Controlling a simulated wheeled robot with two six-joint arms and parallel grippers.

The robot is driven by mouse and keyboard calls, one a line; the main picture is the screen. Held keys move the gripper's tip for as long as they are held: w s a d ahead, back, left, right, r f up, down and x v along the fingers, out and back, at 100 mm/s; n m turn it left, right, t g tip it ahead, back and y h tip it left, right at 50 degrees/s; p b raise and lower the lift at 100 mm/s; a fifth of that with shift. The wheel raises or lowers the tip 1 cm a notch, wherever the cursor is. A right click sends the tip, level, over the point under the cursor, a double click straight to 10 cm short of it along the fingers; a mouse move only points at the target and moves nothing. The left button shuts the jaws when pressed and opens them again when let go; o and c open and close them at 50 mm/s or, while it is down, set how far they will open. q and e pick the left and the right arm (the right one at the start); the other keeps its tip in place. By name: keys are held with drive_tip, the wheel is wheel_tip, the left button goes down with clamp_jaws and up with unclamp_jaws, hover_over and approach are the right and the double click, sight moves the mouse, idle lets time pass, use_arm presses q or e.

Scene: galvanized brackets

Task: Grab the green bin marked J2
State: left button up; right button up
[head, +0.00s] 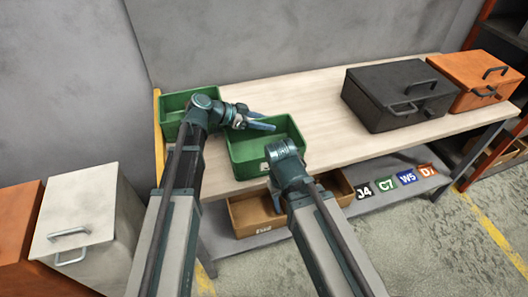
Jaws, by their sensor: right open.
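Two green bins are on the pale worktop. One green bin (168,118) stands at the far left end, partly behind my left arm. The other green bin (246,152) stands nearer the middle, open at the top, with a small white label on its front that I cannot read. My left gripper (269,121) is at the back rim of the middle bin, its two fingers apart. I cannot tell if they touch the rim. My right gripper (284,152) is over the middle bin's front right side. It is open, with its fingertips hard to make out. No J2 marking is readable.
A black case (385,85) and an orange case (470,75) stand on the right of the worktop (325,120). Below, a tan bin (250,218) sits on the lower shelf beside several coloured tags (386,186). A white case (85,225) stands at left.

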use_arm(q)
clamp_jaws()
idle(1.2)
